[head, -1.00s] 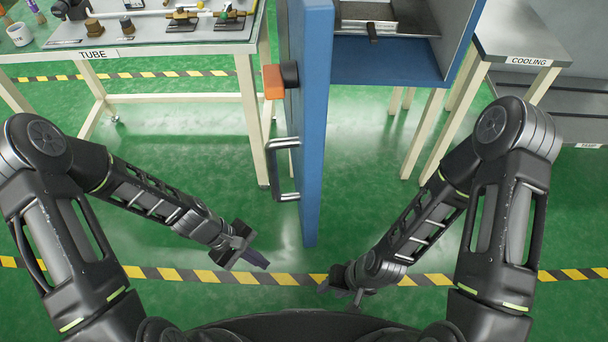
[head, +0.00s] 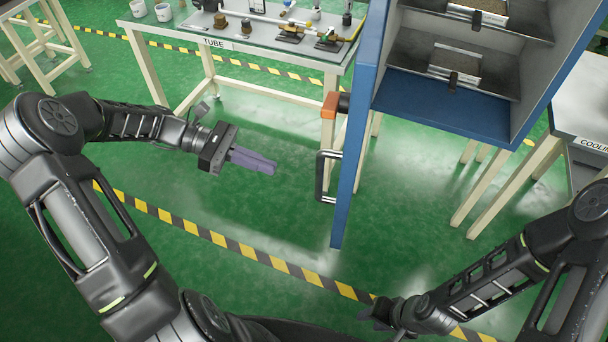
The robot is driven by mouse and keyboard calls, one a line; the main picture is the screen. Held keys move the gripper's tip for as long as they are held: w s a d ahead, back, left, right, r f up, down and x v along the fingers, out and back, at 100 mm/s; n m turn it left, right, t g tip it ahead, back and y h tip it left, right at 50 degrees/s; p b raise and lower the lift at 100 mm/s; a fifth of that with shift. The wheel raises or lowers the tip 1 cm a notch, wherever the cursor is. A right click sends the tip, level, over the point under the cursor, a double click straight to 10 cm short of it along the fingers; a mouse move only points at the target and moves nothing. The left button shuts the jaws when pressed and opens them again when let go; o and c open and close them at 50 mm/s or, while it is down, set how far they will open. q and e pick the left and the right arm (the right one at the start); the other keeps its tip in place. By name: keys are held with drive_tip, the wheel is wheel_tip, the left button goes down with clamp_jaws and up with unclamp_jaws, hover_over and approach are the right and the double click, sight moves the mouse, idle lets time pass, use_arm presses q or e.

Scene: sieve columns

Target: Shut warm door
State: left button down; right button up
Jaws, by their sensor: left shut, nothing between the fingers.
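The blue warm door (head: 359,135) stands open, seen nearly edge-on, on the left side of the blue cabinet (head: 450,100). Its dark bar handle (head: 322,176) is on the door's left face, with an orange and black block (head: 330,105) above it. My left gripper (head: 272,166) is shut and empty, left of the handle and apart from it. My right gripper (head: 378,314) is low in the view, below the door's lower end, and touches nothing visible. Its fingers are dark and too small to tell open from shut.
Inside the cabinet are shelves with metal trays (head: 462,60). The table labelled TUBE (head: 265,47) stands behind at left with tools and cups on it. A table labelled COOLING (head: 575,110) stands at right. Green floor is clear around the door.

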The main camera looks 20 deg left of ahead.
use_arm(q)
drive_tip(key=r+b+x, duration=0.1)
drive_tip(key=x, duration=1.2)
drive_tip(key=shift+d, duration=0.5)
drive_tip(key=shift+w+d+f, duration=0.1)
drive_tip(key=shift+w+f, duration=0.05)
drive_tip(key=shift+f, duration=0.05)
